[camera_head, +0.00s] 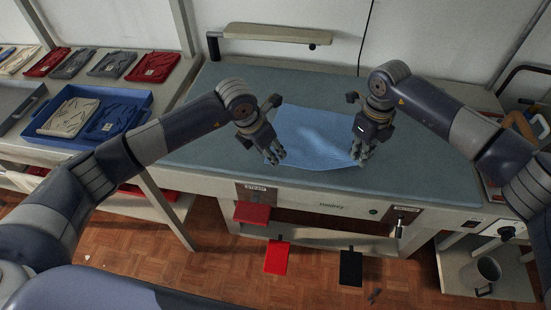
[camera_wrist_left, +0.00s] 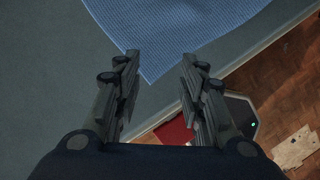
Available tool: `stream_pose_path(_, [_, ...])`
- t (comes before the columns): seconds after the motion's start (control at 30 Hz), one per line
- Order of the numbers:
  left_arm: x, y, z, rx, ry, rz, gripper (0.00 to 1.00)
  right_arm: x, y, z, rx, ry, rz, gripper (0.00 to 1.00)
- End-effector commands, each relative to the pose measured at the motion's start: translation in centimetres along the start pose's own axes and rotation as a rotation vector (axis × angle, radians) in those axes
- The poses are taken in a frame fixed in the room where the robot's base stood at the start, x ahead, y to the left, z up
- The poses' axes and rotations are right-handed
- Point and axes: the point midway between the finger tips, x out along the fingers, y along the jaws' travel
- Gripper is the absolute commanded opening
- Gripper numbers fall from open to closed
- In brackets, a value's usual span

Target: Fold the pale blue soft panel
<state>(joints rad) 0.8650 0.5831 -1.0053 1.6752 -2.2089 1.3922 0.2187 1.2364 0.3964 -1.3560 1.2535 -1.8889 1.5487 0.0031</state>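The pale blue soft panel (camera_head: 312,138) lies spread on the blue-grey padded table top between my two grippers in the head view. In the left wrist view, a corner of the panel (camera_wrist_left: 180,35) points down between my left fingertips. My left gripper (camera_head: 275,158) is at the panel's near left corner, its fingers (camera_wrist_left: 160,75) apart with the corner tip between or just below them; I cannot tell if they touch. My right gripper (camera_head: 361,157) is over the panel's near right corner. Its fingers are small and I cannot tell whether they are open; they hide that corner.
The padded table (camera_head: 420,170) has bare room around the panel. A beige press arm (camera_head: 275,34) stands at the back. A blue tray (camera_head: 95,92) with folded garments sits at the left. Red and black pedals (camera_head: 277,257) are below. A mug (camera_head: 488,270) stands lower right.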

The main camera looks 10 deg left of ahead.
Motion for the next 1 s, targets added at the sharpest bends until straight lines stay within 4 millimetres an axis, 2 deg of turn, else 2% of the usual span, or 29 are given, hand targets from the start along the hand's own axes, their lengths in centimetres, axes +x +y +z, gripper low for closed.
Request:
stream_pose_path(0.1, [1.3, 0.0, 0.0, -0.001, 0.001, 0.000, 0.38, 0.0, 0.0, 0.0, 0.000, 0.000, 0.000, 0.00])
stream_pose_path(0.3, [2.4, 0.0, 0.0, 0.000, 0.000, 0.001, 0.38, 0.0, 0.0, 0.0, 0.000, 0.000, 0.000, 0.00])
stream_pose_path(0.83, [2.8, 0.0, 0.0, 0.000, 0.000, 0.001, 0.38, 0.0, 0.0, 0.0, 0.000, 0.000, 0.000, 0.00])
stream_pose_path(1.0, [2.7, 0.0, 0.0, 0.000, 0.000, 0.001, 0.18, 0.0, 0.0, 0.0, 0.000, 0.000, 0.000, 0.00])
